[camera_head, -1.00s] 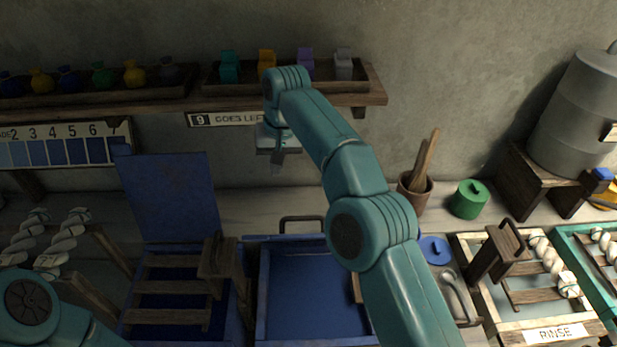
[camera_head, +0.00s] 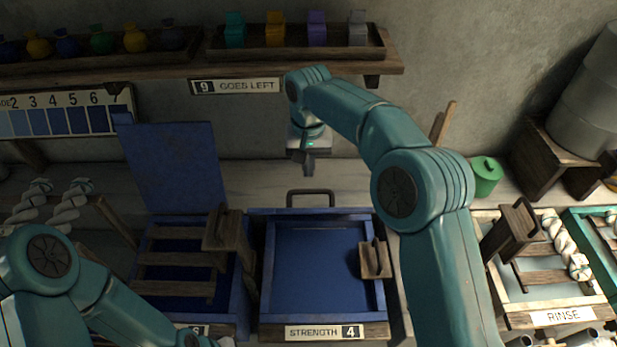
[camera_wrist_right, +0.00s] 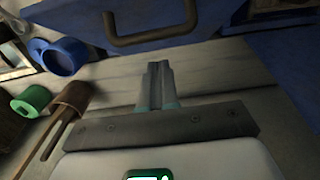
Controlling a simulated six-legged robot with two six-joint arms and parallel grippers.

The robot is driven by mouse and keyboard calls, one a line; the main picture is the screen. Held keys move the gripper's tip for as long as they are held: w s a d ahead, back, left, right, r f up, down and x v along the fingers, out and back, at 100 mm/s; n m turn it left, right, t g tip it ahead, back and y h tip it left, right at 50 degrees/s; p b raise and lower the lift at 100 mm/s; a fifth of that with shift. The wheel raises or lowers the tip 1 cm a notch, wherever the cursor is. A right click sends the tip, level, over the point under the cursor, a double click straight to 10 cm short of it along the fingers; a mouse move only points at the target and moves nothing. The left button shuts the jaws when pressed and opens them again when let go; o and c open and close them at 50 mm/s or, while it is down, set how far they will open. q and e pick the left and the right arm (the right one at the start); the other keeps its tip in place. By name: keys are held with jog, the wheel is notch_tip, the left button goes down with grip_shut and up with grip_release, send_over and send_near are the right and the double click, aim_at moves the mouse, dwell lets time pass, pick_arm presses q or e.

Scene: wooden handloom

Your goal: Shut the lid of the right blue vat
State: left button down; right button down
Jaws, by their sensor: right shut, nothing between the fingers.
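The right blue vat (camera_head: 318,331) stands in the middle of the head view, with a "STRENGTH 4" label on its front. A flat blue surface (camera_head: 312,265) lies inside its frame; I cannot tell whether this is a lid or the vat's inside. A dark bar handle (camera_head: 310,192) stands at its back edge and shows in the wrist view (camera_wrist_right: 150,40). No panel stands upright behind this vat. My right gripper (camera_head: 309,166) is shut and empty, just behind and above the handle, apart from it; its fingers (camera_wrist_right: 158,72) point at the bench.
The left vat's blue lid (camera_head: 175,165) stands upright, left of my right gripper. A wooden block (camera_head: 374,260) sits at the right vat's right side. A shelf (camera_head: 390,66) hangs above. A green pot (camera_head: 485,177) and a rinse tray (camera_head: 540,318) are to the right.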

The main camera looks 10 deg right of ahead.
jog(key=shift+s+a+f, duration=0.3)
jog(key=shift+s+f, duration=0.55)
jog(key=shift+a, duration=0.1)
